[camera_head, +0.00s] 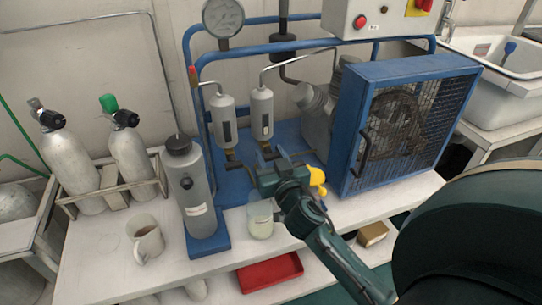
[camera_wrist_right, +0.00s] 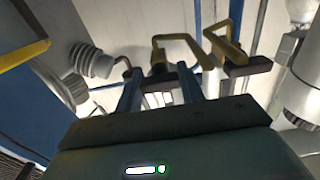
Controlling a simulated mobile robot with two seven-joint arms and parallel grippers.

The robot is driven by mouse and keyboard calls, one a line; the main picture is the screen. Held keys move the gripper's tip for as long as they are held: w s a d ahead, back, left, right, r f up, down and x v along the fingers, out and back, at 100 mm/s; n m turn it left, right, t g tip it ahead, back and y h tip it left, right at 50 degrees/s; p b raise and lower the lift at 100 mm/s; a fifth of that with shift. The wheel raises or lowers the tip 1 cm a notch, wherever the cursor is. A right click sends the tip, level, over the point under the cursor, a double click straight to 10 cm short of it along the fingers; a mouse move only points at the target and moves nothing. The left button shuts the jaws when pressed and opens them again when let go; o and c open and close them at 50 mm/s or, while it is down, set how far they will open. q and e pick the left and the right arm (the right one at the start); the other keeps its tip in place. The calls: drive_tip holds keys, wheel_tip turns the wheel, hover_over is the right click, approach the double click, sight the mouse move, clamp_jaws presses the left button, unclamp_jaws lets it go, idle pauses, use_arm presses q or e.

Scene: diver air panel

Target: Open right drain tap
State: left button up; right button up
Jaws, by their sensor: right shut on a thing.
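The right drain tap (camera_head: 267,151) hangs under the right grey separator bottle (camera_head: 262,112). In the right wrist view the tap (camera_wrist_right: 158,62) is a bent brass pipe with a dark handle between my two blue fingers. My right gripper (camera_head: 266,162) reaches up from the front and is shut on the tap handle. The fingers partly hide the handle, so its exact angle is unclear. The left drain tap (camera_head: 232,163) is beside it under the left separator bottle (camera_head: 223,119). In the right wrist view that tap (camera_wrist_right: 248,66) has its dark handle lying crosswise. My left gripper is out of view.
A glass jar (camera_head: 260,221) stands below the taps, close to my right arm. A grey bottle (camera_head: 190,190), a mug (camera_head: 145,240) and two cylinders (camera_head: 72,160) stand left. The blue fan cage (camera_head: 412,120) is close on the right. A red tray (camera_head: 270,271) lies lower down.

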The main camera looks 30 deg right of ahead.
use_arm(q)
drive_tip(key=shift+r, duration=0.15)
use_arm(e)
drive_tip(key=shift+n, duration=0.4)
drive_tip(key=n+p, duration=0.1)
drive_tip(key=n, duration=0.2)
drive_tip(key=shift+n, duration=0.3)
drive_tip(key=n+p, duration=0.1)
drive_tip(key=n, duration=0.3)
drive_tip(key=n+p, duration=0.1)
drive_tip(key=n, duration=0.3)
drive_tip(key=shift+n, duration=0.4)
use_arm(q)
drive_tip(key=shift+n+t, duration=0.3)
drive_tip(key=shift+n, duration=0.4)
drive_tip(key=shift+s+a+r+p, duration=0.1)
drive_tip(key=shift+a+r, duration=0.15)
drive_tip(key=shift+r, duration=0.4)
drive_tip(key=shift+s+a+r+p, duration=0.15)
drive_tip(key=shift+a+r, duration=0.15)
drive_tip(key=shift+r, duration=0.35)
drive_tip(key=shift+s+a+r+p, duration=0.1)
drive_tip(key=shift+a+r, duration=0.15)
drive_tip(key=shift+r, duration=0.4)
use_arm(e)
drive_tip(key=shift+n, duration=1.4)
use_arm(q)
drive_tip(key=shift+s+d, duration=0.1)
use_arm(e)
drive_tip(key=o, duration=1)
